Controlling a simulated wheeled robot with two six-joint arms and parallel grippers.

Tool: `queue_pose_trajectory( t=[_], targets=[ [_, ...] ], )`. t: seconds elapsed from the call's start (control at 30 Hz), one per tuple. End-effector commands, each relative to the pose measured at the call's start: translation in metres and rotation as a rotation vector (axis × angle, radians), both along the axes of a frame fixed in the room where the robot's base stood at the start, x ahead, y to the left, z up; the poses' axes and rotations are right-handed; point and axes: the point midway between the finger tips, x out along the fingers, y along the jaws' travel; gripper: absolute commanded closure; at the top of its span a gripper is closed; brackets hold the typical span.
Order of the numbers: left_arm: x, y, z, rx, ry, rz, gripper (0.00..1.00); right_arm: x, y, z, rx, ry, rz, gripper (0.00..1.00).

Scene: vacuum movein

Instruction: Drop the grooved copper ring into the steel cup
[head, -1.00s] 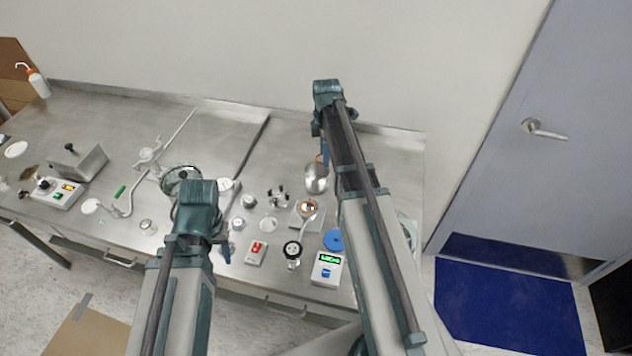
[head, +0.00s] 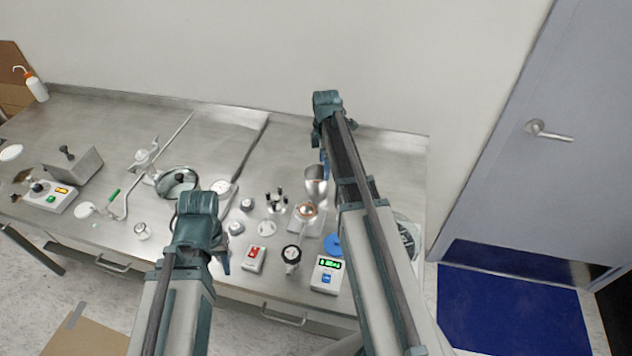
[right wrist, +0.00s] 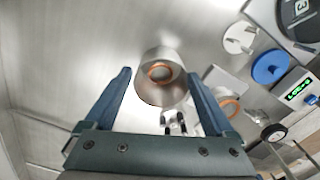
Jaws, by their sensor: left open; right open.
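The steel cup (head: 316,188) stands on the bench in the head view, just below my right gripper (head: 325,160). In the right wrist view the cup (right wrist: 160,96) lies between the open fingers of my right gripper (right wrist: 159,74), beyond their tips. A copper ring (right wrist: 160,72) shows inside the cup; its grooves are too small to make out. My right gripper holds nothing. My left gripper (head: 224,262) is open and empty over the bench's front part, far from the cup.
A blue disc (head: 333,244), a meter with a green display (head: 327,275), a red-switched box (head: 254,259) and a black-topped fitting (head: 291,255) crowd the front. The bench behind is clear.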

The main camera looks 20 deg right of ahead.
Motion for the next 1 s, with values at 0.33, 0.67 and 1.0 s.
queue_pose_trajectory(
  t=[0.33, 0.67, 1.0],
  targets=[
    [0.0, 0.0, 0.009, 0.0, 0.0, 0.0, 0.5, 0.0, 0.0, 0.009, 0.0, 0.0, 0.0, 0.11],
    [0.0, 0.0, 0.048, 0.0, 0.0, -0.002, 0.5, 0.0, 0.0, 0.048, 0.0, 0.0, 0.0, 0.11],
    [0.0, 0.0, 0.1, -0.001, 0.0, 0.003, 0.5, 0.0, 0.0, 0.1, 0.0, 0.0, 0.0, 0.11]
  ],
)
